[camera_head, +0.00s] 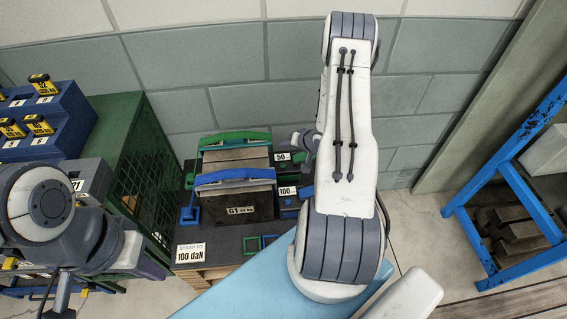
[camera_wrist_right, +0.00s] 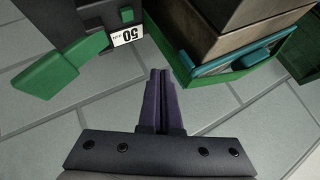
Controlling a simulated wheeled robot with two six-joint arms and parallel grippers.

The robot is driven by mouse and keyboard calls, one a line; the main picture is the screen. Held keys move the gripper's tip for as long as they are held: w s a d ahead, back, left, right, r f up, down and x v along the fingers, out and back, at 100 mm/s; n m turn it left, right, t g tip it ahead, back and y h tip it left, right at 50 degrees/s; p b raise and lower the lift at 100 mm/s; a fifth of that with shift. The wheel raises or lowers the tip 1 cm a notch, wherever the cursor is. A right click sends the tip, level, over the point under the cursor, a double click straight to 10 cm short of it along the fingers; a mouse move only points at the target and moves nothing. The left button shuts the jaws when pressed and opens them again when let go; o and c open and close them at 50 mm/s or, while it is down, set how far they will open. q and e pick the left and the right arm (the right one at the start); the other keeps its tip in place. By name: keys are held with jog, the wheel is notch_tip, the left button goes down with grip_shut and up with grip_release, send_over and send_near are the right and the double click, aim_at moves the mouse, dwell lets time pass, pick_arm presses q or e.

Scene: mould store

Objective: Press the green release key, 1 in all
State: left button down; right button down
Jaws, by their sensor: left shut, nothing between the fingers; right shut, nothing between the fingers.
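A green paddle-shaped key (camera_wrist_right: 62,72) sticks out from a dark grey box beside an upside-down "50" label (camera_wrist_right: 127,35) in the right wrist view. In the head view the "50" label (camera_head: 283,156) is at the back of the stand, and my right arm largely hides the key. My right gripper (camera_wrist_right: 159,74) is shut and empty, to the right of the paddle and apart from it in the picture. It lies between the paddle and the strapped block (camera_wrist_right: 225,35). My left gripper (camera_head: 62,292) is shut, low at the left edge, far from the key.
A "100" label (camera_head: 288,190) and a blue key (camera_head: 305,192) are nearby. A green mesh crate (camera_head: 140,165) is left. A blue rack (camera_head: 510,180) is right.

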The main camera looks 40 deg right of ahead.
jog(key=b, duration=0.7)
send_over(280, 164)
jog(key=s, duration=0.3)
jog(key=f, duration=0.7)
jog(key=shift+w+d+f, duration=0.15)
jog(key=shift+w+f, duration=0.1)
jog(key=shift+f+b, duration=0.3)
jog(key=shift+f, duration=0.4)
jog(key=shift+w+f, duration=0.15)
jog(key=shift+f, duration=0.25)
jog(key=shift+f+b, duration=0.5)
dwell(0.7)
jog(key=shift+r, duration=0.15)
jog(key=shift+r+p, duration=0.75)
jog(key=shift+p, duration=0.1)
